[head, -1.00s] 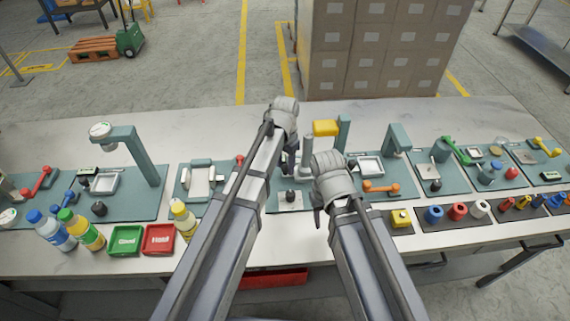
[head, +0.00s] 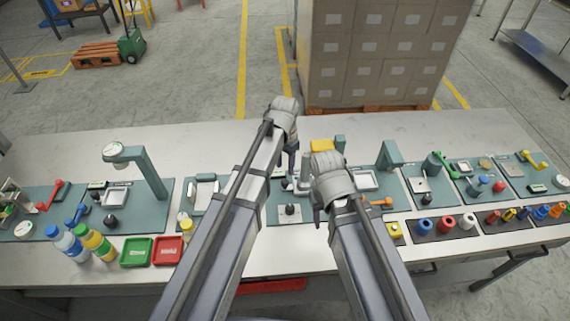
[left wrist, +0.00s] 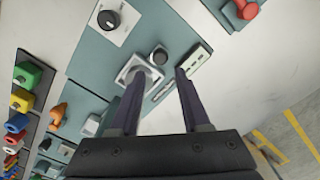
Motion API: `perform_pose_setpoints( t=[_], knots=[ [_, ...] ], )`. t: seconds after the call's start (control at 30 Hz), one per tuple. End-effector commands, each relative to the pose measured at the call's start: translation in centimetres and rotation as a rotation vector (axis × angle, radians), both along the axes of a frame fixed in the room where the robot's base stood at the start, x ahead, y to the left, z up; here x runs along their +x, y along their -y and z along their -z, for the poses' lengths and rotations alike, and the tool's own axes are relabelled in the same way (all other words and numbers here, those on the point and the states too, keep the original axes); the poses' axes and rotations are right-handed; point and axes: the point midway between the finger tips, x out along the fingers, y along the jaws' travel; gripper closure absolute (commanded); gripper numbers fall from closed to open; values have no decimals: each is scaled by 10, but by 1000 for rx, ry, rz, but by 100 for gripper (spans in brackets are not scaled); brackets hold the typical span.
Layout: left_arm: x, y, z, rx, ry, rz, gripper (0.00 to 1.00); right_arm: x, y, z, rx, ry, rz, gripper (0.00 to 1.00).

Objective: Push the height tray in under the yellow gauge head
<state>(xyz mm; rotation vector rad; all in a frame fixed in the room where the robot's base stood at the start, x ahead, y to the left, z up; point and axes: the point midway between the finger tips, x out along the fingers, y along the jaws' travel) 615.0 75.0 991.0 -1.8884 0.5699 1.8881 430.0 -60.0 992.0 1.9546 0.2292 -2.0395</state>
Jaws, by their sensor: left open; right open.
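The yellow gauge head (head: 321,146) shows behind my two wrists in the head view, beside a teal post. Its underside is hidden by my right wrist. In the left wrist view, a small square white-rimmed tray (left wrist: 138,72) lies on the teal board, partly covered by one finger; I cannot tell for sure that it is the height tray. My left gripper (left wrist: 160,72) is open above the board, one finger over the tray and the other near a small display. My right gripper (head: 322,208) is open; its fingers are mostly hidden below its wrist.
A black knob (left wrist: 159,55) stands beside the tray, and a white plate with another knob (left wrist: 110,19) is further off. A red button (left wrist: 246,9) is at the top right.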

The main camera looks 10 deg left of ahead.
Motion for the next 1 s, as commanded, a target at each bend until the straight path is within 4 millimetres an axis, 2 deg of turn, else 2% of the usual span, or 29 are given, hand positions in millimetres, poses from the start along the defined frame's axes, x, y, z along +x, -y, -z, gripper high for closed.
perform_pose_setpoints(
  t=[0.2, 0.37, 0.7, 0.83, 1.0],
  knots=[
    [0, 0, 1, 0, 0, 0, 53, 0, 0, 1, 0, 0, 0, 50],
    [0, -1, 1, -4, 1, -73, 36, 0, 0, 1, 0, 0, 0, 50],
    [-1, -5, 0, -40, 1, -680, 36, 0, 0, 0, 0, 0, 0, 50],
    [-1, -5, 0, -51, -4, -844, 36, 0, 0, 0, 0, 0, 0, 50],
    [-1, -5, 0, -57, -7, -938, 36, 0, 0, 0, 0, 0, 0, 50]
  ],
)
